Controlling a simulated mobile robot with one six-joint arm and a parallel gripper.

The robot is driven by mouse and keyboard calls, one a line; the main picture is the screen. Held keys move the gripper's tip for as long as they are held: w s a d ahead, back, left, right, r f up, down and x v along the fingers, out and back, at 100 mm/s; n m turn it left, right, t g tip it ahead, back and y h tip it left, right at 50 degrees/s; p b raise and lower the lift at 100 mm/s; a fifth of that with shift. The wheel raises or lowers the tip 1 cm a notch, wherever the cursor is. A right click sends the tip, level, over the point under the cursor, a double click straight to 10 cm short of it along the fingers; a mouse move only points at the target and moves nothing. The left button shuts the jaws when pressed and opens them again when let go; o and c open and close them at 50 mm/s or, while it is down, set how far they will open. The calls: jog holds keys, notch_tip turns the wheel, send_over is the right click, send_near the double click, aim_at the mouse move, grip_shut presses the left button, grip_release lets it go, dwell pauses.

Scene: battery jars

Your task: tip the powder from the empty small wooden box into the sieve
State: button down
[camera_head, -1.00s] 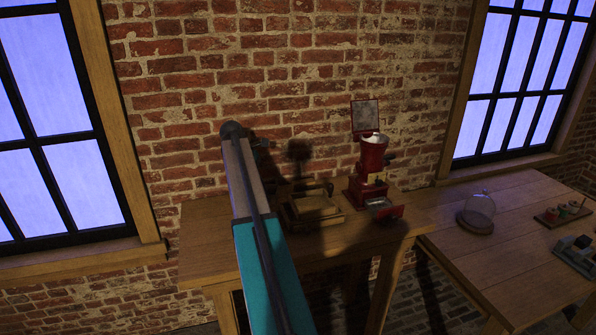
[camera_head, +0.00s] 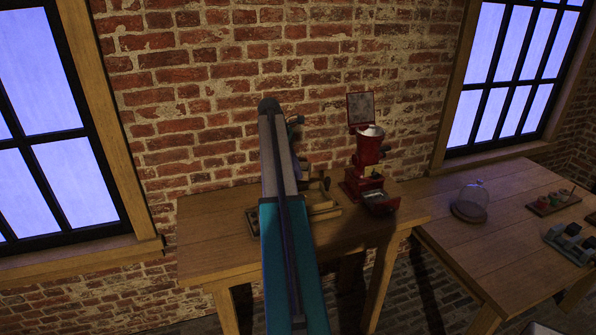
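My arm reaches up across the middle of the view and hides part of the wooden table (camera_head: 215,235) behind it. My gripper does not show clearly; the arm covers the place where it would be. A low wooden piece (camera_head: 322,203) with a raised handle-like part stands on the table just right of my arm, partly hidden. I cannot tell whether it is the small wooden box or part of a press. I cannot make out a sieve or any powder.
A red grinder (camera_head: 368,160) with a raised lid and pulled-out drawer (camera_head: 381,203) stands right of my arm. On the right-hand table (camera_head: 490,255) are a glass dome (camera_head: 472,198), a tray of small jars (camera_head: 553,203) and a grey block rack (camera_head: 570,243). The table's left end is clear.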

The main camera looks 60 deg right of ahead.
aim_at(308, 171)
jog(key=shift+s+t+b, duration=0.15)
jog(key=shift+t+b, duration=0.15)
